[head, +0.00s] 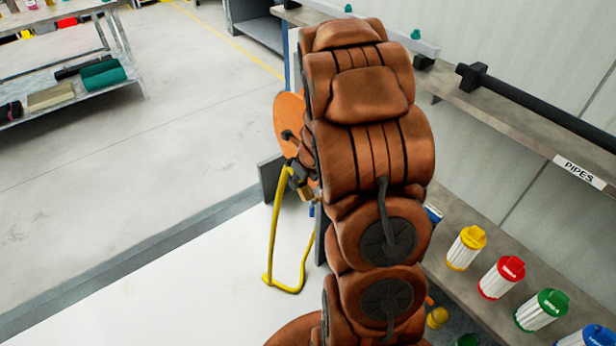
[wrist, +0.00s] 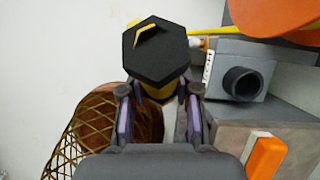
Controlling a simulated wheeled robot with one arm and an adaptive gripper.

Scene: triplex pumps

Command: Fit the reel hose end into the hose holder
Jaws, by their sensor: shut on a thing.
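In the wrist view my gripper (wrist: 158,92) is shut on the reel hose end (wrist: 156,52), a black hexagonal piece with yellow behind it. In the head view the yellow hose (head: 271,240) hangs in a loop below the orange reel (head: 288,112). The reel's edge also shows at the top right of the wrist view (wrist: 275,15). A grey block with a round black opening (wrist: 243,82), perhaps the hose holder, is right of the hose end, apart from it. My arm hides much of the head view; the gripper is not clear there.
A gold mesh basket (wrist: 88,135) is at lower left of the wrist view. An orange and white piece (wrist: 267,155) is on a grey surface at lower right. In the head view, a shelf with coloured-lid canisters (head: 502,277) stands right of my arm.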

